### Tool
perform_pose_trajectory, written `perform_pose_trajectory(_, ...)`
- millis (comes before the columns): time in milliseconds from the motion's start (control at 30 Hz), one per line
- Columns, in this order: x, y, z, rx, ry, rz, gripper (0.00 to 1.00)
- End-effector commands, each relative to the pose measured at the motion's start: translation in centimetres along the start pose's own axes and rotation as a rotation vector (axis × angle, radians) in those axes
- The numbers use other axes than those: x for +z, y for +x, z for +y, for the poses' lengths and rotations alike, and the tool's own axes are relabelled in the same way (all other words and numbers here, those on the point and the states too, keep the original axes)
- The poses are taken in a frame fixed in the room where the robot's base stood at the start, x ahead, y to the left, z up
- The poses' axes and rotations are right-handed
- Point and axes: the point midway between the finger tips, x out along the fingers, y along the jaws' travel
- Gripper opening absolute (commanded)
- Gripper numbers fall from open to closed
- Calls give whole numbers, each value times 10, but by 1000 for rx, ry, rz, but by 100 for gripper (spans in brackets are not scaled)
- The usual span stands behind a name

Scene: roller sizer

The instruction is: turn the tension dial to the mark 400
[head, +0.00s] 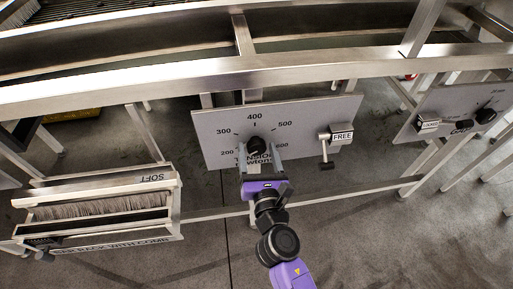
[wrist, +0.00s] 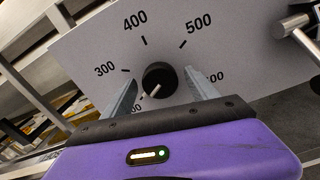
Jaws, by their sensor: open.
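The tension dial is a round black knob (head: 257,144) on a grey panel (head: 300,118) with marks from 200 upward. In the wrist view the knob (wrist: 160,75) has a white pointer line aimed to the lower left, toward the 200 mark. The 400 mark (wrist: 135,20) is above the knob, slightly left, and also shows in the head view (head: 255,117). My gripper (head: 260,151) is open, with one finger on each side of the knob; I cannot tell whether they touch it. In the wrist view my gripper (wrist: 159,80) partly hides the lower numbers.
A lever with a FREE label (head: 342,135) sticks out at the panel's right. A brush tray marked SOFT (head: 160,178) stands at the left. Another panel with a knob (head: 485,115) is at the right. Metal frame bars run above and below.

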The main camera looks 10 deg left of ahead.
Motion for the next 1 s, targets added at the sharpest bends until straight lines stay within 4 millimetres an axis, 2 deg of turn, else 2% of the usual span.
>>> perform_pose_trajectory(133, 0, 10, 0, 0, 0, 0, 68)
perform_pose_trajectory(433, 0, 12, 0, 1, 1, 0, 68)
perform_pose_trajectory(733, 0, 12, 0, 1, 1, 0, 9)
perform_pose_trajectory(767, 0, 12, 0, 1, 1, 0, 6)
perform_pose_trajectory(1000, 0, 12, 0, 1, 24, 0, 6)
